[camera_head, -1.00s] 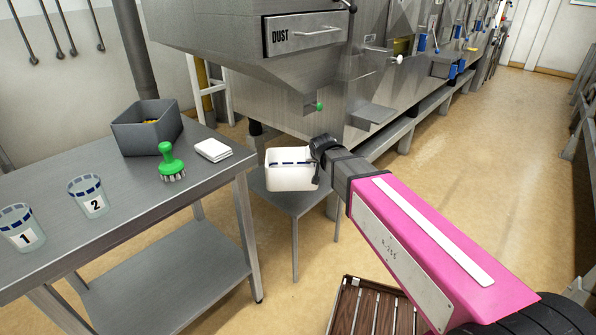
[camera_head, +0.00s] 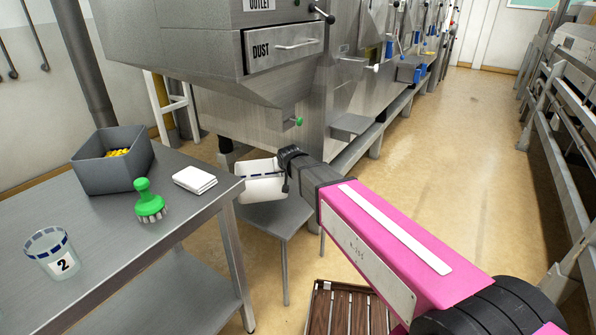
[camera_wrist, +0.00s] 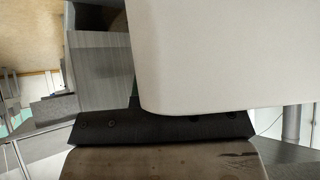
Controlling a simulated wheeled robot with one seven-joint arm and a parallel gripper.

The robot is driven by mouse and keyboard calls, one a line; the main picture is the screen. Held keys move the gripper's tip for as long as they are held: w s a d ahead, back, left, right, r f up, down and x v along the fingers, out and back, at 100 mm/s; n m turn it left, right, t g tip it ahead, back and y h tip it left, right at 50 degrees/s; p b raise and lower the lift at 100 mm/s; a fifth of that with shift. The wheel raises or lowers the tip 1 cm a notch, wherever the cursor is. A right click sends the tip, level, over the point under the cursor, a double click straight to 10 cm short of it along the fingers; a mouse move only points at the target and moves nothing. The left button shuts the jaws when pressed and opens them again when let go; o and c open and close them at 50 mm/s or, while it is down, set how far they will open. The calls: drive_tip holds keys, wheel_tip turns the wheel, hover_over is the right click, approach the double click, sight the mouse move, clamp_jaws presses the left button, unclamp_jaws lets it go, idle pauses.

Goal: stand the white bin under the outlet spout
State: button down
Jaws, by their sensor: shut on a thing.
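The white bin (camera_head: 262,182) is near the middle of the head view, tilted, with a dark dashed band near its rim. My gripper (camera_head: 286,172) is shut on the bin's right side. The bin appears above or at a low grey stand (camera_head: 283,217); I cannot tell whether it touches it. In the wrist view the bin (camera_wrist: 225,50) fills the upper right, close against my gripper (camera_wrist: 165,125). The bin's inside is hidden.
A steel table (camera_head: 110,225) at left holds a grey box (camera_head: 112,160) of yellow things, a green brush (camera_head: 149,203), folded white cloths (camera_head: 195,180) and a cup marked 2 (camera_head: 55,255). A slatted wooden crate (camera_head: 345,308) is on the floor. The aisle at right is clear.

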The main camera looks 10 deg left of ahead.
drive_tip(key=w+d, duration=0.5)
drive_tip(key=w, duration=0.8)
wheel_tip(320, 180, down, 7)
drive_tip(key=shift+d, duration=0.15)
drive_tip(key=shift+f, duration=0.1)
drive_tip(key=c, duration=1.3)
unclamp_jaws()
drive_tip(key=shift+s, duration=0.1)
